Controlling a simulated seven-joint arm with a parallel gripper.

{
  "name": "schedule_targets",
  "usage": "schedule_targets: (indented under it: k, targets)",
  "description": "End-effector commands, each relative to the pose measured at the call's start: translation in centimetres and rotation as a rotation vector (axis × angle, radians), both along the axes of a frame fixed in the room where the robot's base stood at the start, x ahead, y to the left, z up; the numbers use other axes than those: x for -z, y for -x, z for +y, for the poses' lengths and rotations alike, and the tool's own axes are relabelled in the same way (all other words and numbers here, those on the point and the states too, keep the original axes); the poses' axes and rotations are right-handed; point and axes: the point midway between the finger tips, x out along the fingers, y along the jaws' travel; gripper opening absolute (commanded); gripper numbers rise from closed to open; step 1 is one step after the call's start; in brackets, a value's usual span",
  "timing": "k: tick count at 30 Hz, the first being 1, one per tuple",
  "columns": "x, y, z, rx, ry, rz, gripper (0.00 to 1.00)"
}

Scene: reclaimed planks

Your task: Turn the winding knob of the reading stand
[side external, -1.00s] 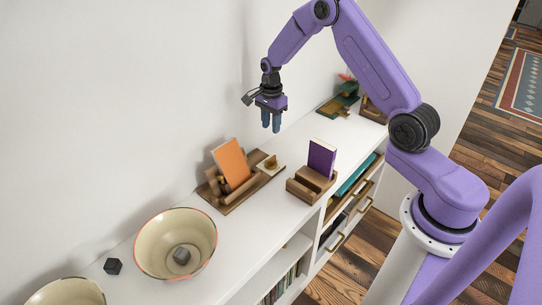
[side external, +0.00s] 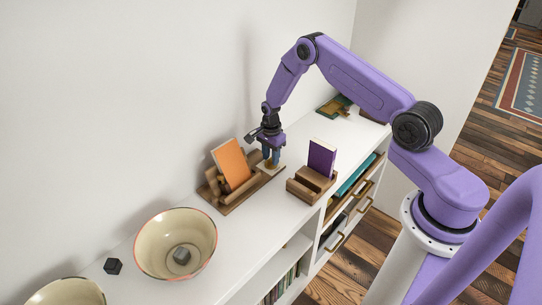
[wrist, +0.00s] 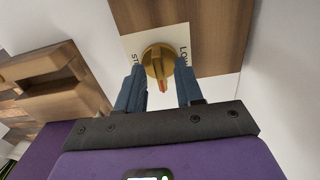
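The wooden reading stand (side external: 229,203) holds an orange book (side external: 231,163) on the shelf top. Its brass winding knob (wrist: 160,61) shows in the wrist view on a pale plate (wrist: 204,48) with partly hidden lettering, "ST" at left and "LOW" at right. An orange-red pointer (wrist: 163,87) extends from the knob toward me. My gripper (side external: 271,163) is low at the stand's right end. In the wrist view its blue fingers (wrist: 160,78) are apart, one on each side of the knob's near part. I cannot tell whether they touch it.
A smaller wooden holder (side external: 308,187) with a purple book (side external: 321,157) stands close to the right. A cream bowl (side external: 150,249) with a grey cube (side external: 181,256) and a black cube (side external: 113,266) are nearer the camera. The wall runs behind the stand.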

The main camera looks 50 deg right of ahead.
Motion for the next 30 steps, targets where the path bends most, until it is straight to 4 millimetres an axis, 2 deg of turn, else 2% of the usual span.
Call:
schedule_targets:
  k: [7, 8, 9, 11, 23, 30]
  targets:
    - [0.08, -0.01, -0.01, 0.000, 0.000, 0.000, 0.36]
    - [0.08, -0.01, -0.01, 0.000, 0.000, 0.000, 0.33]
    - [0.08, 0.00, -0.02, 0.000, 0.000, 0.000, 0.20]
    - [0.07, 0.00, -0.02, 0.000, 0.000, 0.000, 0.00]
    - [0.06, 0.01, -0.05, -0.031, 0.000, 0.000, 0.00]
    - [0.05, 0.00, -0.03, -0.160, 0.000, 0.000, 0.00]
